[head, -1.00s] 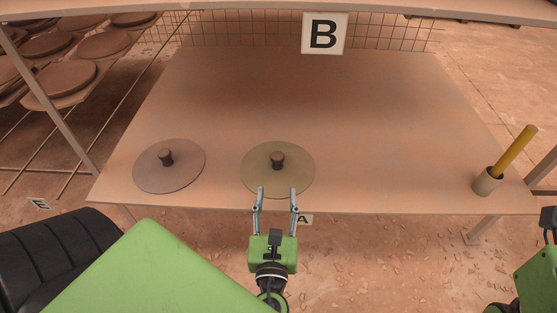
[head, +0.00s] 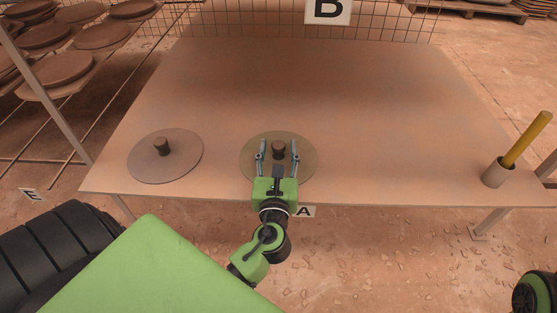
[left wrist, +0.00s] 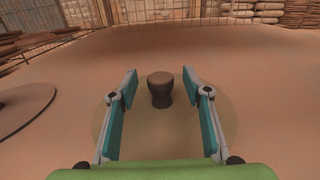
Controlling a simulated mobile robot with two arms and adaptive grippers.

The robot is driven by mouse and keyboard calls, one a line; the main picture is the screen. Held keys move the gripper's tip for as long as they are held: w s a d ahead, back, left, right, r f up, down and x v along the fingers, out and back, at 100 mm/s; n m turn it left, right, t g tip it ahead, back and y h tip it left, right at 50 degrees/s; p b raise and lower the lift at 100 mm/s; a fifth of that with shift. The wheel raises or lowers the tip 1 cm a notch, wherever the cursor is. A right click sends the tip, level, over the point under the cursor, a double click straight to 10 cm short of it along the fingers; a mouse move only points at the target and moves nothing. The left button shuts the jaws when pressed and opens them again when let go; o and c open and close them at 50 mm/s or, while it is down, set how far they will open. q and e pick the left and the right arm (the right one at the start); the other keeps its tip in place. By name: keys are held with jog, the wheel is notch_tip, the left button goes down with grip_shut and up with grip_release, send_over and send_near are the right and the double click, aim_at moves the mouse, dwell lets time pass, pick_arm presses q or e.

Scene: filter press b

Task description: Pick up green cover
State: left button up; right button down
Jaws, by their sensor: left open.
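The green cover (head: 306,168) is a flat, round, olive-green disc with a dark knob (head: 278,150) in its middle. It lies near the front edge of the table, and it also shows in the left wrist view (left wrist: 226,118). My left gripper (head: 277,147) is open and empty above the cover. Its two fingers stand left and right of the knob, with a gap on each side. In the left wrist view the knob (left wrist: 160,88) stands centred at the fingertips.
A greyish cover (head: 180,167) with a dark knob lies to the left on the same table (head: 390,120). A cup with a yellow stick (head: 496,172) stands at the right end. A rack of round discs (head: 60,70) is at the upper left. The table's middle and back are clear.

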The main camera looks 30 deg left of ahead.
pick_arm(q)
jog(key=shift+x, duration=1.05)
grip_shut()
jog(key=shift+r, duration=0.15)
